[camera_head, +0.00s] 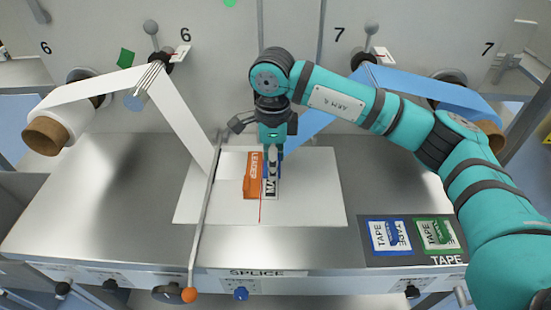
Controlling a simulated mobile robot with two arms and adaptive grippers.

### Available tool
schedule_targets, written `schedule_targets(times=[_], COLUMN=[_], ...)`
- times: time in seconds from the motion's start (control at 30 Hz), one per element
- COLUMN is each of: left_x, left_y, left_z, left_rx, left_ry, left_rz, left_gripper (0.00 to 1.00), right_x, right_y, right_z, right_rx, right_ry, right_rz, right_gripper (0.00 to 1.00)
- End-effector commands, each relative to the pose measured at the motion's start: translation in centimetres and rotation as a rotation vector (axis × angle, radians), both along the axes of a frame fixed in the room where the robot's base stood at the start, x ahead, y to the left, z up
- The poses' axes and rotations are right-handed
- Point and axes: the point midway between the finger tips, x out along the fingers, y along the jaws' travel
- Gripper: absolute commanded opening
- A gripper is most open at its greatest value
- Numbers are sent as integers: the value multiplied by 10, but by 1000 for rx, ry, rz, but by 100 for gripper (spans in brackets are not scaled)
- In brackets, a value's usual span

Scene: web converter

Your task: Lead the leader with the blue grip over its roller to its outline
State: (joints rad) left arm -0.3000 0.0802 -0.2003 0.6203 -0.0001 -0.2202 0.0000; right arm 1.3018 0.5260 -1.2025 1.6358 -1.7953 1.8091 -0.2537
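A blue web (312,122), the leader on the right side, comes from the roll at right past a roller point behind my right arm and down to the splice table. My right gripper (272,168) points down over the middle of the white splice plate (318,190), at the lower end of the blue web. A little blue shows beside its fingers; whether they are closed on a blue grip cannot be told. An orange piece marked LEADER (252,178) lies just left of the fingers. A white label with black letters (271,188) shows at the fingertips. My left gripper is not in view.
A white web (182,120) runs from the left roll (60,125) over a roller (137,100) to the plate. A bar with an orange knob (189,294) crosses the plate's left side. Blue tape (377,253) and green tape (421,250) cards lie at front right.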

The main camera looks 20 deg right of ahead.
Motion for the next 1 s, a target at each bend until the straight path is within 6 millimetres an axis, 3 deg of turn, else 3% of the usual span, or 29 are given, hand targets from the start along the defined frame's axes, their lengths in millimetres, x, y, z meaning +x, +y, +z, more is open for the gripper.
schedule_targets(times=[0.03,0.5,1.0], left_x=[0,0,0], left_y=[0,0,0], left_z=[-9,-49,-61], left_rx=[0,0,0], left_ry=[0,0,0], left_rz=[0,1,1], left_gripper=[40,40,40], right_x=[0,1,1], right_y=[1,4,4], right_z=[-10,-55,-70], right_rx=[0,1,1], right_ry=[0,0,0], right_rz=[1,1,0], right_gripper=[10,10,10])
